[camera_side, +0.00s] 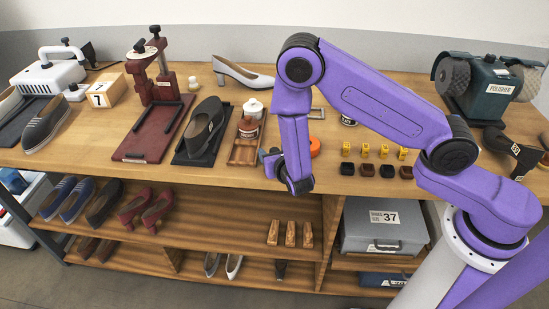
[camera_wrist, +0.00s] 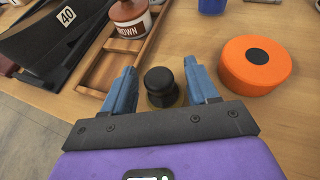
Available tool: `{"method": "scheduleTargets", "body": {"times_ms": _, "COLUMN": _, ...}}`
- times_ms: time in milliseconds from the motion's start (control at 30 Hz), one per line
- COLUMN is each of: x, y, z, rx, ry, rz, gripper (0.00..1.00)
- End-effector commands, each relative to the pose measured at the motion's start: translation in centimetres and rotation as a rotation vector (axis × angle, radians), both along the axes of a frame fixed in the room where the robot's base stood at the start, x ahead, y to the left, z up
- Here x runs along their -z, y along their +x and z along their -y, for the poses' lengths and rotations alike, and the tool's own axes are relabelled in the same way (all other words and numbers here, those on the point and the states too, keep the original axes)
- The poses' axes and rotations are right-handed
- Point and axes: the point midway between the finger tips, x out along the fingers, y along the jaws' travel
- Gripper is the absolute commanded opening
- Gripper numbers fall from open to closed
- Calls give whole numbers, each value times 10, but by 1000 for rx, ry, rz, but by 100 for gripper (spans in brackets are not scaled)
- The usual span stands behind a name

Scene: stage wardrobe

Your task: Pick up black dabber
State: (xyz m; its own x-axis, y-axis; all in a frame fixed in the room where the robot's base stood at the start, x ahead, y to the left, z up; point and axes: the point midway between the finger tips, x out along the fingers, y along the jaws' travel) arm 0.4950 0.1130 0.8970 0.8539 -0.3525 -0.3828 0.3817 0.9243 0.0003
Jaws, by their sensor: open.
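The black dabber (camera_wrist: 161,88), a small round black knob with a wider base, stands on the wooden bench in the wrist view. My gripper (camera_wrist: 159,70) is open, with one blue finger on either side of the dabber. Gaps show between the dabber and both fingers, so it is not gripped. In the side view my gripper (camera_side: 270,160) hangs low at the front part of the bench, and I cannot make out the dabber there behind it.
An orange round tin (camera_wrist: 255,65) stands close right of my gripper. A wooden tray (camera_wrist: 118,55) holding a jar labelled BROWN (camera_wrist: 130,18) is close on the left. Several small yellow-labelled blocks (camera_side: 367,151) line the bench.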

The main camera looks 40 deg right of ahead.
Motion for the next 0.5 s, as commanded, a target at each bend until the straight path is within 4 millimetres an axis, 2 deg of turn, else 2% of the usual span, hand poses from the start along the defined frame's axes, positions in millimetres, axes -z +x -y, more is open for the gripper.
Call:
{"method": "scheduleTargets", "body": {"times_ms": 33, "x": 0, "y": 0, "z": 0, "rx": 0, "ry": 0, "rz": 0, "gripper": 55}}
{"method": "scheduleTargets", "body": {"times_ms": 100, "x": 0, "y": 0, "z": 0, "rx": 0, "ry": 0, "rz": 0, "gripper": 32}}
{"method": "scheduleTargets", "body": {"times_ms": 200, "x": 0, "y": 0, "z": 0, "rx": 0, "ry": 0, "rz": 0, "gripper": 4}}
{"method": "scheduleTargets", "body": {"times_ms": 500, "x": 0, "y": -1, "z": 0, "rx": 1, "ry": -1, "rz": -1, "gripper": 2}}
